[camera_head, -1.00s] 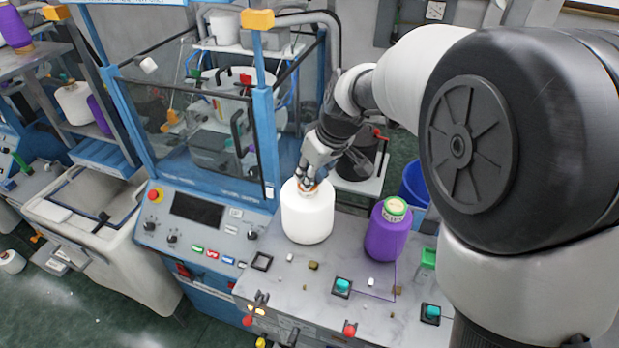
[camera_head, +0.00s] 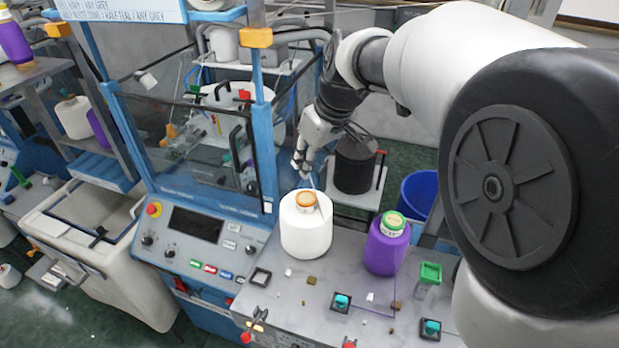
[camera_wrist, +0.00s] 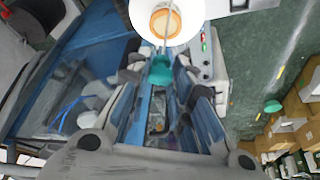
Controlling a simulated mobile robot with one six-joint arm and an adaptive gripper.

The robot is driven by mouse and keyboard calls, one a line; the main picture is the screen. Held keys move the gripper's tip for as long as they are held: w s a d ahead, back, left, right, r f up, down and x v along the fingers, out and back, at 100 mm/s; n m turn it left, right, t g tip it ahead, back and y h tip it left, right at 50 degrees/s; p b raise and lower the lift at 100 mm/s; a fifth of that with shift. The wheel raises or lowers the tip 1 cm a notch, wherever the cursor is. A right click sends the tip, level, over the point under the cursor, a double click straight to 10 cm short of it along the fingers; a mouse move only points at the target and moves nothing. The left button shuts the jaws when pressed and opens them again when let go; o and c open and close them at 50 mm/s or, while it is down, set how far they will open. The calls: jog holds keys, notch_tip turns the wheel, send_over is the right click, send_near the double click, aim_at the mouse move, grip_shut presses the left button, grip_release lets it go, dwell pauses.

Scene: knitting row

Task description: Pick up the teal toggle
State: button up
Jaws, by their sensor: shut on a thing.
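The teal toggle (camera_wrist: 160,70) is a small teal piece between my fingertips in the wrist view. A thin pale strand runs from it to the orange top of the white yarn cone (camera_wrist: 165,25). My gripper (camera_head: 302,166) is shut on the toggle and is raised just above and behind the white cone (camera_head: 305,232) in the head view. The toggle itself is too small or hidden to make out there. The strand shows faintly between cone and gripper.
A purple cone (camera_head: 387,248) with a green top stands right of the white one. Teal buttons on black bases (camera_head: 341,301) (camera_head: 431,328) and a green-capped block (camera_head: 430,273) sit on the grey bench (camera_head: 290,290). A blue-framed glazed guard (camera_head: 190,140) stands at left.

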notch_tip(320, 180, up, 12)
jog(key=p, duration=0.1)
jog(key=shift+f, duration=0.1)
jog(key=shift+f, duration=0.1)
dwell(0.8)
